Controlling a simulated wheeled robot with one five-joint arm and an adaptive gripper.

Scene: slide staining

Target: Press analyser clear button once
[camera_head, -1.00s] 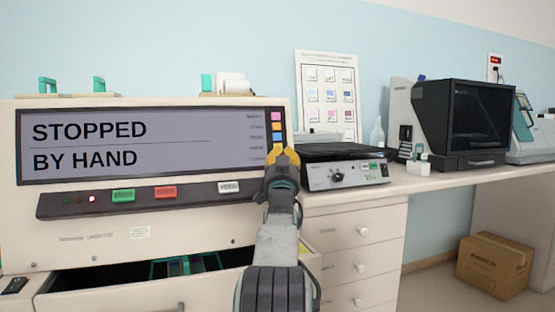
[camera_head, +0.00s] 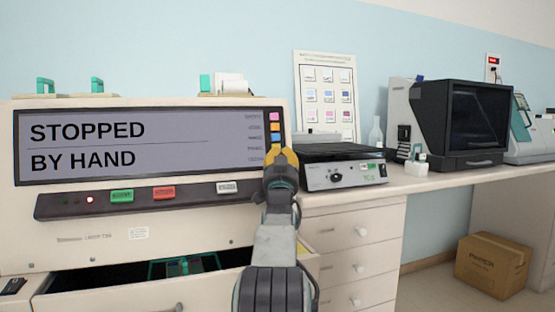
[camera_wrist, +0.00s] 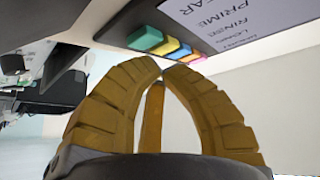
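The analyser (camera_head: 90,240) is a cream cabinet with a grey screen (camera_head: 150,145) reading "STOPPED BY HAND". A column of coloured keys (camera_head: 275,128) runs down the screen's right edge. The wrist view shows a teal key (camera_wrist: 146,38) at the column's end, beside a label ending in "AR", then yellow, blue and orange keys. In the head view my gripper hides the lower end of the column. My gripper (camera_head: 284,154) has yellow fingers with tips together and nothing between them. In the wrist view the fingertips (camera_wrist: 167,67) are close to the keys, with a visible gap.
A panel below the screen has green (camera_head: 122,195), red (camera_head: 164,192) and white (camera_head: 227,187) buttons and a lit red lamp. An open drawer (camera_head: 100,290) juts out below. A hotplate-like device (camera_head: 345,175) stands on the bench just right of my gripper.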

